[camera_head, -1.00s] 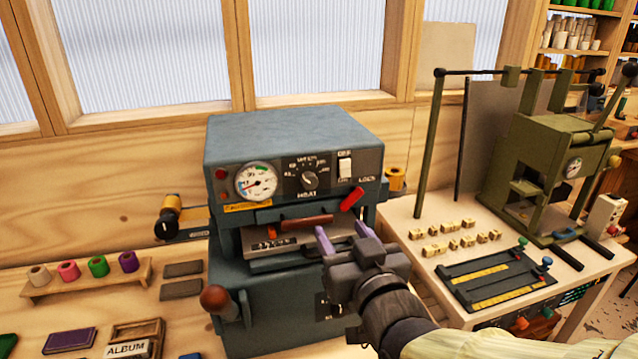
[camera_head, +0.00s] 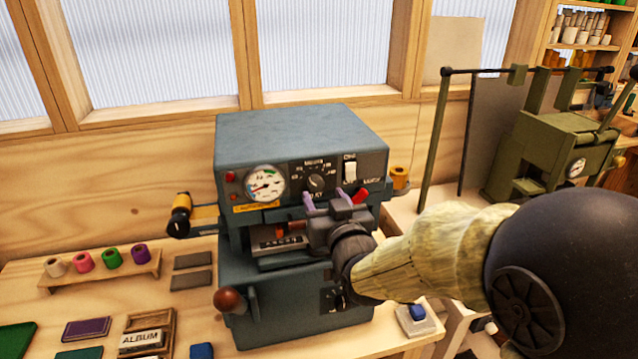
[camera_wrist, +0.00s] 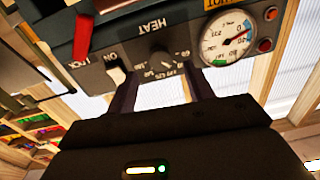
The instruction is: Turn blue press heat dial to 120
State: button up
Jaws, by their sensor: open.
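The blue press (camera_head: 295,135) stands on the bench against the wall. Its heat dial (camera_head: 316,183) is a dark knob on the upper front panel, between the round gauge (camera_head: 265,184) and the white ON switch (camera_head: 349,170). My gripper (camera_head: 328,198) is open and empty, its purple fingers just below the dial and apart from it. In the wrist view, upside down, the dial (camera_wrist: 162,59) shows beyond and between my two fingers (camera_wrist: 160,92). The panel numbers are too small to read surely, so the dial's setting cannot be told.
A red LOCK lever (camera_head: 360,196) sits right of the dial, close to my right finger. A brown-knobbed handle (camera_head: 229,300) sticks out at the press's lower left. A green press (camera_head: 555,150) stands at the right. Colored rolls (camera_head: 97,260) stand on a rack at the left.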

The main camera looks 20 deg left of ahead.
aim_at(317, 186)
jog(key=shift+p+x, duration=0.5)
jog(key=shift+x, duration=1.75)
jog(key=shift+c, duration=0.4)
jog(key=c, duration=0.9)
